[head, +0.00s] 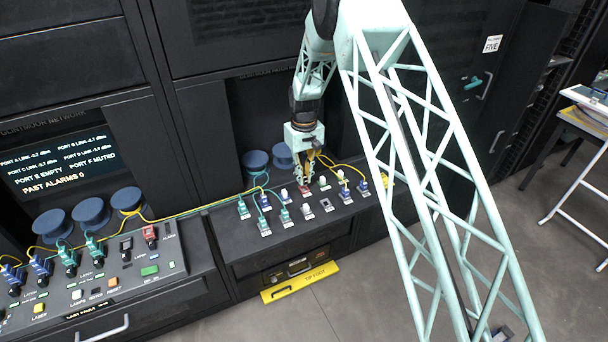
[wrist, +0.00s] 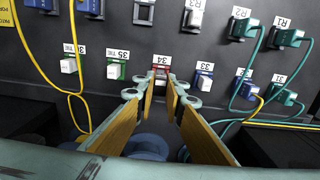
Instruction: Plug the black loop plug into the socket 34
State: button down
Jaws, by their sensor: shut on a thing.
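Socket 34 (wrist: 160,71) shows as a small red-edged fitting under its "34" label in the wrist view. In the head view its red part (head: 304,189) shows just below my gripper (head: 305,180). In the wrist view my gripper (wrist: 160,84) points at this socket, its tan-padded fingers closed in on a small piece there. The fingers largely hide that piece, so I cannot tell whether it is the black loop plug or a cap. A dark upright plug (head: 126,246) stands on the left console; I cannot tell if it is the loop plug.
Socket 35 (wrist: 116,70) and socket 33 (wrist: 203,78) flank socket 34 closely, with white-topped fittings. Teal cables (wrist: 258,70) and a yellow cable (wrist: 40,70) run nearby. Blue round spools (head: 255,162) stand behind the panel. The floor (head: 375,290) in front is clear.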

jog(key=shift+f, duration=1)
jog(key=shift+b, duration=0.9)
dwell(1.8)
jog(key=shift+f+b, duration=0.35)
jog(key=shift+f, duration=0.2)
dwell(0.5)
jog(key=c, duration=2.6)
grip_release()
jog(key=shift+r, duration=0.15)
jog(key=shift+r, duration=5.9)
